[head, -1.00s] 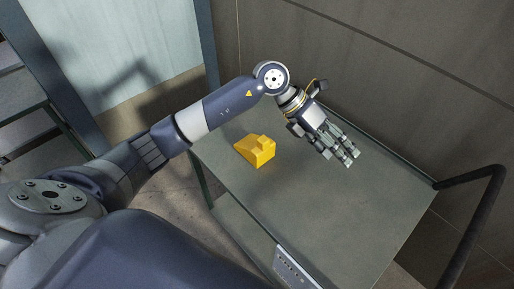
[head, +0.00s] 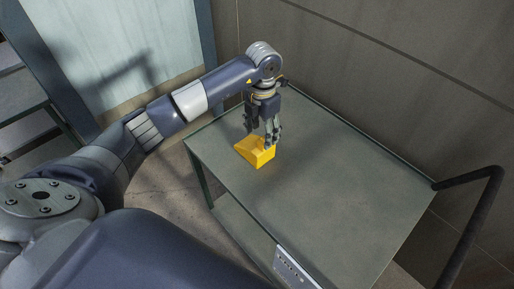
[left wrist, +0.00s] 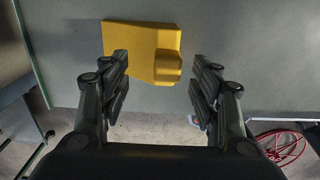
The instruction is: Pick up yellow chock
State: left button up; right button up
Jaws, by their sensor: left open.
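The yellow chock (head: 254,153) is a wedge with a raised block. It lies on the grey cart top (head: 330,190) near its left edge. My left gripper (head: 262,137) points down at the chock's far side, and its fingers hide part of the chock's upper edge. In the left wrist view the chock (left wrist: 145,50) shows at the top, between and beyond the fingertips. I cannot tell whether a finger touches the chock. My right gripper is not in view.
The cart's black push handle (head: 480,200) rises at the right. A wall (head: 400,60) stands close behind the cart. The rest of the cart top, right of the chock, is bare.

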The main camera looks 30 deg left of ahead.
aim_at(263, 139)
pick_arm(q)
jog(key=f, duration=0.4)
jog(key=shift+d+f+p, duration=0.2)
jog(key=shift+f+p, duration=0.05)
jog(key=shift+p, duration=0.05)
jog(key=shift+c, duration=0.4)
jog(key=shift+s, duration=0.1)
grip_shut()
jog(key=shift+r, duration=0.1)
